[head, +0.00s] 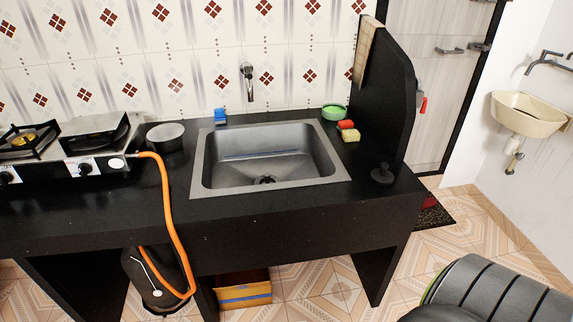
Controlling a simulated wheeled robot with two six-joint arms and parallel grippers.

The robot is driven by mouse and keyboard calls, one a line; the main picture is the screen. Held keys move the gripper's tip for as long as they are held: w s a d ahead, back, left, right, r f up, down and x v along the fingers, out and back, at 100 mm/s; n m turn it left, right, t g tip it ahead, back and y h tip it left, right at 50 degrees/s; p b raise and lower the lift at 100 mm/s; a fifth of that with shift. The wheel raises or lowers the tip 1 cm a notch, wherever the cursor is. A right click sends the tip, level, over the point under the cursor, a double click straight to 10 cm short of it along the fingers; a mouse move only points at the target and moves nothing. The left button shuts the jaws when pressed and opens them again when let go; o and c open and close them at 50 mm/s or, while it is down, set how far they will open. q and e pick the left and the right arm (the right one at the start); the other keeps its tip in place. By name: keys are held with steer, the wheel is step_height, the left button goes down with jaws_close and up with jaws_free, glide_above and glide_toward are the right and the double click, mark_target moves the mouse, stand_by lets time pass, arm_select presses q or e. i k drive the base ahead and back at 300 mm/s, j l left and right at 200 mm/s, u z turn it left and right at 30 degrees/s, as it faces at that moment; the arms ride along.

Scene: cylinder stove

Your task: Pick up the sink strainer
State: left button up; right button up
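A small black round piece with an upright knob (383,174) stands on the right end of the black counter, right of the sink; it looks like the sink strainer. The grey sink (322,184) is set into the counter, and its basin looks empty apart from a dark drain (265,180) at the bottom near the front. Neither of my grippers is in view.
A red and a yellow sponge (350,134) and a green bowl (333,112) sit behind the black piece. A tall black panel (386,90) rises beside them. A pot (166,137) and stove (75,140) with an orange hose (166,200) are left.

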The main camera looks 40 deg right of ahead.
mark_target(267, 179)
steer(key=z, duration=1.1)
steer(key=i+l+u, duration=0.2)
steer(key=l, duration=0.4)
steer(key=l+u, duration=0.2)
steer(key=l, duration=0.4)
